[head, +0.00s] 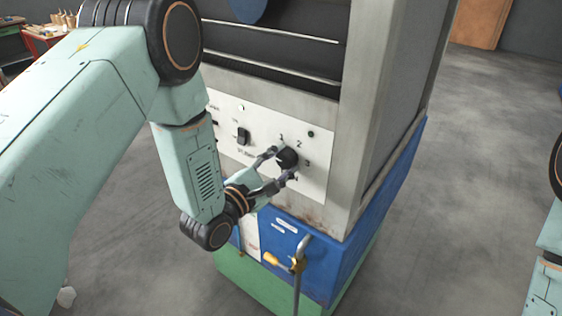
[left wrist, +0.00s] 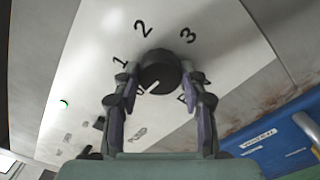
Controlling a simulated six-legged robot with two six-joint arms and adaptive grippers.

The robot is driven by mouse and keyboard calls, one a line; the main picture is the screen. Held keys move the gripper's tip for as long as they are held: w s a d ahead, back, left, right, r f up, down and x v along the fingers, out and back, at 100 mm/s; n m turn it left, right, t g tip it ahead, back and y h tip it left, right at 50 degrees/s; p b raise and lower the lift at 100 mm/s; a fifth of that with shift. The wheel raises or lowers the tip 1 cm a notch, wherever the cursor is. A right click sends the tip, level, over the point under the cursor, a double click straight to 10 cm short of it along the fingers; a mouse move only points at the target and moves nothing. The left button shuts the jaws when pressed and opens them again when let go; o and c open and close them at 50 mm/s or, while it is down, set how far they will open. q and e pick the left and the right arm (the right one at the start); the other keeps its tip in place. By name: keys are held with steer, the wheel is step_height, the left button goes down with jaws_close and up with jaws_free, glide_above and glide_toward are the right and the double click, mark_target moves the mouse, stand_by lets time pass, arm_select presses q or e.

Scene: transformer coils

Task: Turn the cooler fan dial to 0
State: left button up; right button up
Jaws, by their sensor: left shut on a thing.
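The cooler fan dial is a round black knob (head: 287,158) on the white control panel (head: 312,182), with the numbers 1, 2, 3 and 4 around it. It also shows in the left wrist view (left wrist: 160,70), where its white pointer line points to the lower left, toward a small mark partly hidden beside the left finger. My left gripper (head: 279,164) is shut on the dial, with one finger on each side of it. The fingers partly cover the lower numbers in the left wrist view. My right gripper is out of view.
A black switch (head: 243,136) and a small green lamp (head: 311,134) are on the panel near the dial. Open grey floor lies to the right.

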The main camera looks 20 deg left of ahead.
arm_select(q)
steer(key=shift+s+d+f+n, duration=0.1)
steer(key=shift+n, duration=0.5)
steer(key=o, duration=1.1)
steer(key=shift+o, duration=0.2)
steer(key=v, duration=1.2)
